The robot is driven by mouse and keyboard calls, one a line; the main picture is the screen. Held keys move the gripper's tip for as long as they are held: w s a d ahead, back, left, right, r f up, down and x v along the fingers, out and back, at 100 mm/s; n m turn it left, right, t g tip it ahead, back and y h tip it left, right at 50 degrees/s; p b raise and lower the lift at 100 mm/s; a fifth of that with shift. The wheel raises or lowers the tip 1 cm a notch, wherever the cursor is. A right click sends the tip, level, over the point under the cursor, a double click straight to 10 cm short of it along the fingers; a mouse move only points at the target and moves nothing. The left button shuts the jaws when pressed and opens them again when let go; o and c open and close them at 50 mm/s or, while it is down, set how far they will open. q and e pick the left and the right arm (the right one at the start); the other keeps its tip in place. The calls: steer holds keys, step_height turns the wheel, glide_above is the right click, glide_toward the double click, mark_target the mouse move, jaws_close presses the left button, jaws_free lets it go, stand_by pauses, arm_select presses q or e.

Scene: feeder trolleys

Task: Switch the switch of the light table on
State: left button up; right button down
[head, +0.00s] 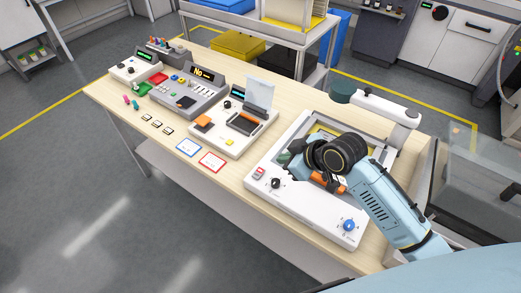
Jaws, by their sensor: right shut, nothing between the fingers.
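The light table (312,207) is a white unit at the right end of the wooden table. A small red and white switch (259,173) sits at the left end of its front panel. A black knob (276,183) is beside the switch, and a blue knob (348,226) is at the panel's right end. My right gripper (291,172) is shut and empty over the left part of the light table, just behind the black knob and right of the switch. My dark wrist hides much of the table's middle. I cannot tell whether the fingers touch the panel. My left gripper is not in view.
A jointed arm with a dark green head (341,91) stands behind the light table. Blue and red framed cards (212,162) lie near the front edge. Several other consoles fill the far left.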

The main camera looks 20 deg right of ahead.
steer(key=b, duration=0.1)
glide_above(259, 173)
steer(key=d, duration=0.2)
steer(key=f, duration=0.7)
steer(key=shift+s+a, duration=0.1)
steer(key=shift+a, duration=0.15)
steer(key=shift+d+f, duration=0.25)
steer(key=shift+f, duration=0.9)
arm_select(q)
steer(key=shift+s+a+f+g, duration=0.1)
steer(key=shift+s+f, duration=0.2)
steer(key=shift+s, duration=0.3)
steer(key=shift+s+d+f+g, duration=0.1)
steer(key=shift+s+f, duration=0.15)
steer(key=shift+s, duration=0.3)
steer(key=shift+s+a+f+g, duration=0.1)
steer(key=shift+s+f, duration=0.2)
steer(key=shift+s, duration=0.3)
arm_select(e)
steer(key=shift+f, duration=0.5)
